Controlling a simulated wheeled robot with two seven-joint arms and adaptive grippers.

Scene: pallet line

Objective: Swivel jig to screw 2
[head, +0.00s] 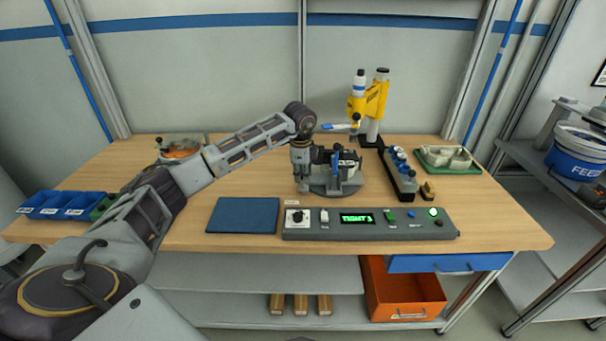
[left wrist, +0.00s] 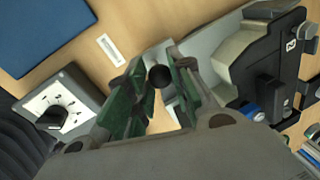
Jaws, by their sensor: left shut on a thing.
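The jig (head: 347,172), a dark housing clamped on a round grey base plate (head: 330,189), stands on the bench at mid-table. My left gripper (head: 302,186) points down at the jig's left side. In the left wrist view, its green-padded fingers (left wrist: 155,92) are shut on a black ball knob (left wrist: 160,76) beside the jig. The jig body (left wrist: 268,62) lies to the right there, with a white mark on its black face that looks like a turned 2. The screws cannot be made out. My right gripper is not in view.
A control box (head: 370,224) with a dial and a green display lies in front of the jig. A blue mat (head: 243,215) lies left of it. A yellow-and-white tool stand (head: 374,105) stands behind. A dark rack (head: 398,176) and a green tray (head: 434,159) are right.

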